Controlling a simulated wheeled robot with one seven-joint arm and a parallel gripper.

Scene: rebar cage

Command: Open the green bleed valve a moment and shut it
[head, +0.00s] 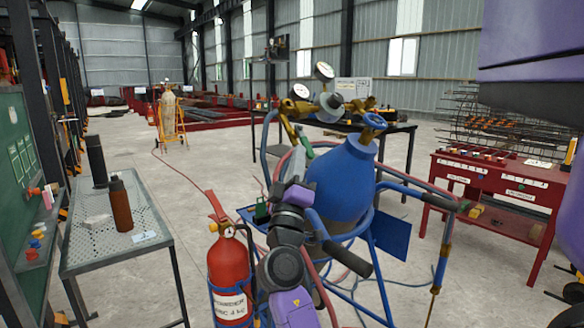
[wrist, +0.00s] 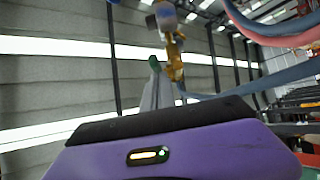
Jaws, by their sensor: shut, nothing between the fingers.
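The green bleed valve handle (head: 304,137) hangs below the brass regulator fittings (head: 292,107) on the left of the blue cylinder (head: 342,183). My gripper (head: 301,163) is shut and empty, pointing up just below the green handle. In the wrist view, the shut grey fingers (wrist: 158,92) rise behind my purple housing. The green handle (wrist: 154,63) shows right at their tips, beside the brass fitting (wrist: 174,62). I cannot tell whether they touch. The fingertips are small and partly hidden in the head view.
Two gauges (head: 323,71) stand above the regulator. Blue cart tubing and red hoses (head: 345,258) run around the cylinder. A red extinguisher (head: 230,275) stands at the front left. A grey table (head: 85,258) is at the left, a red bench (head: 465,190) at the right.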

